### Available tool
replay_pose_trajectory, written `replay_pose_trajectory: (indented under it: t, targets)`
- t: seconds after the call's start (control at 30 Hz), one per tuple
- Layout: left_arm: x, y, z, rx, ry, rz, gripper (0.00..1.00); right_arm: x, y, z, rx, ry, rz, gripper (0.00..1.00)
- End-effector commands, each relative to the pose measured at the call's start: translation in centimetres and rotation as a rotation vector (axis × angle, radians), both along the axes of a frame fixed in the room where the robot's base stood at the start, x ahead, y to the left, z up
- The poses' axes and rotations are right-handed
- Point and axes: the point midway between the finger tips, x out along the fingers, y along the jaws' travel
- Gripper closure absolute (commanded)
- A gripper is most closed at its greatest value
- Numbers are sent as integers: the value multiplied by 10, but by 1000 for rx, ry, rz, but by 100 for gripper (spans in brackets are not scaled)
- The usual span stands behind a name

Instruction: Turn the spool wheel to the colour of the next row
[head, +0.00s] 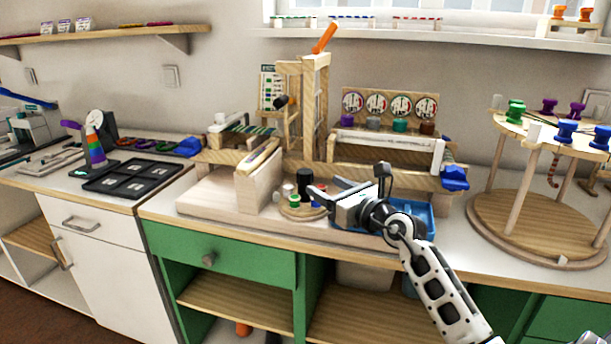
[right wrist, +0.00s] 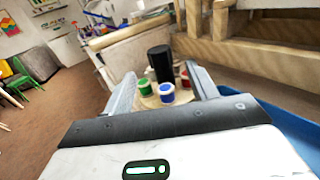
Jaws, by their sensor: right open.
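The spool wheel (head: 303,212) is a small round wooden disc on the bench, with a tall black post (head: 304,182) near its middle. A green spool (right wrist: 143,88), a blue spool (right wrist: 167,93), a red spool (right wrist: 186,79) and a whitish one (right wrist: 150,73) stand around the post. My right gripper (head: 320,198) is open just right of the wheel. In the right wrist view its fingers (right wrist: 162,77) frame the post and spools; I cannot tell whether they touch. A card with coloured rows (head: 270,88) stands behind. My left gripper is not in view.
A wooden frame with an orange-tipped lever (head: 324,38) rises behind the wheel. A blue tray (head: 425,215) lies below my right gripper. A large round spool stand (head: 530,228) fills the bench's right. A black tray (head: 133,178) lies on the left counter.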

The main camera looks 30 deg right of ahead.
Motion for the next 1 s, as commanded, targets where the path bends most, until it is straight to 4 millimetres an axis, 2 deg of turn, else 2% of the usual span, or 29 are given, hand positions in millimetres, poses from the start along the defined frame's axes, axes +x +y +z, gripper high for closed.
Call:
replay_pose_trajectory:
  t: [0.03,0.2,0.4,0.6,0.83,0.87,1.0]
  targets:
    - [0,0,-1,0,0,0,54,13,1,1,2,-3,0,42]
    - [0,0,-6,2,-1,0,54,47,4,0,3,-3,-1,42]
    - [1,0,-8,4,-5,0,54,75,7,-1,3,-2,0,42]
    - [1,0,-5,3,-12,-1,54,84,8,0,3,-1,1,42]
    - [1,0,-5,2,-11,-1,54,84,8,0,2,-1,1,42]
    - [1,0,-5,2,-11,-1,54,84,8,0,2,-1,1,48]
    - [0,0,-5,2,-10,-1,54,84,8,0,2,-1,1,87]
